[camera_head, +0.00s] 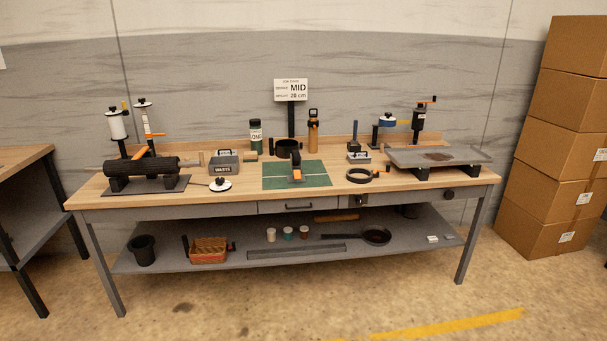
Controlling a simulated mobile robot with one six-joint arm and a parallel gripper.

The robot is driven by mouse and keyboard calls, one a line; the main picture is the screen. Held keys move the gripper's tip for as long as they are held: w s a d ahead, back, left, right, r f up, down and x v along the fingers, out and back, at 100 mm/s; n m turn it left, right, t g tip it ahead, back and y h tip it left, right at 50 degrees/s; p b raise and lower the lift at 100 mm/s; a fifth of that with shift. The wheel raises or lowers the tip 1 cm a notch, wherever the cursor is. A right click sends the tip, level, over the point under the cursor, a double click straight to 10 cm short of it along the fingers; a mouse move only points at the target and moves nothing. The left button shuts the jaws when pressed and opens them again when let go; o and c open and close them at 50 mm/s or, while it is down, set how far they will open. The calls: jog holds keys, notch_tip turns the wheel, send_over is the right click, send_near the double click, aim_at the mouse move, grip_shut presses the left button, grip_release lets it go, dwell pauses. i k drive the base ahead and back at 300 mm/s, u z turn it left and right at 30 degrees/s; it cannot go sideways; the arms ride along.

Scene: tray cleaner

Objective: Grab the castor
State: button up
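I cannot tell for sure which item is the castor. A small black and orange item (297,172) stands on the green mat (276,182) at the middle of the workbench. Behind it stand a dark jar with a white label (256,137), a black ring-shaped holder (287,149) and an orange bottle with a black top (313,131). A white disc with a black knob (220,184) lies near the front left of the top. My gripper is not in view.
The wooden workbench top (225,199) also bears a dark roller on a stand (141,167), a grey box marked WASTE (224,162), a black ring (359,175) and a raised grey tray (470,154). Cardboard boxes (562,144) stand at right. The floor in front is clear.

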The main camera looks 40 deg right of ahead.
aim_at(290, 178)
jog(key=z, duration=0.05)
jog(key=i, duration=0.95)
